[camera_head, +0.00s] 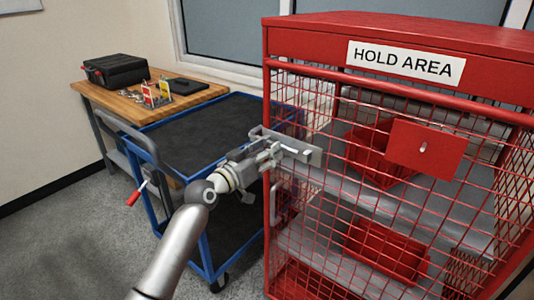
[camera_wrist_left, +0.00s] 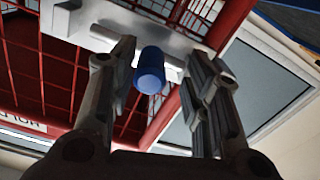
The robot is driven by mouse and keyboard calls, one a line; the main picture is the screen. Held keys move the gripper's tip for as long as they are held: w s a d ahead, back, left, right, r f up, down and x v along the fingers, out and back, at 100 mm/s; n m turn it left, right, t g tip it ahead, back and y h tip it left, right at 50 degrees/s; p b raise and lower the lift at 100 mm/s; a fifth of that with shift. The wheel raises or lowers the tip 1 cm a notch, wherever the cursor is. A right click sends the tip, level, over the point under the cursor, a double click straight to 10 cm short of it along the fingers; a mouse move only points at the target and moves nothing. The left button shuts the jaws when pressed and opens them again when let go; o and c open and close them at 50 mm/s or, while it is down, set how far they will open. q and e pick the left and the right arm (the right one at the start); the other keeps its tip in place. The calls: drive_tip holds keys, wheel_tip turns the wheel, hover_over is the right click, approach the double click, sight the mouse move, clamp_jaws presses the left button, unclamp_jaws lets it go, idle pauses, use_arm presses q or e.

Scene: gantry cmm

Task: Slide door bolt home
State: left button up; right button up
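The red mesh door (camera_head: 345,225) of the HOLD AREA cage stands on the right in the head view. A grey bolt plate (camera_head: 303,152) is on its left edge; the wrist view shows the plate (camera_wrist_left: 62,22), a pale bolt rod (camera_wrist_left: 104,35) and a blue knob (camera_wrist_left: 150,72) at the rod. My left gripper (camera_head: 268,152) is at the bolt. In the wrist view its open fingers (camera_wrist_left: 158,85) stand on either side of the knob, with gaps showing on both sides. The knob is hidden in the head view. My right gripper is not in view.
A blue-framed cart (camera_head: 200,133) with dark shelves stands left of the cage. Behind it, a wooden bench (camera_head: 135,103) holds a black case (camera_head: 115,70). Red bins (camera_head: 385,250) and a red plate (camera_head: 427,148) show on the cage. Grey floor at left is clear.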

use_arm(q)
drive_tip(key=shift+s+d, duration=0.1)
drive_tip(key=shift+d, duration=0.05)
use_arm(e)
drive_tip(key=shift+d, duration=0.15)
use_arm(q)
drive_tip(key=v, duration=1.2)
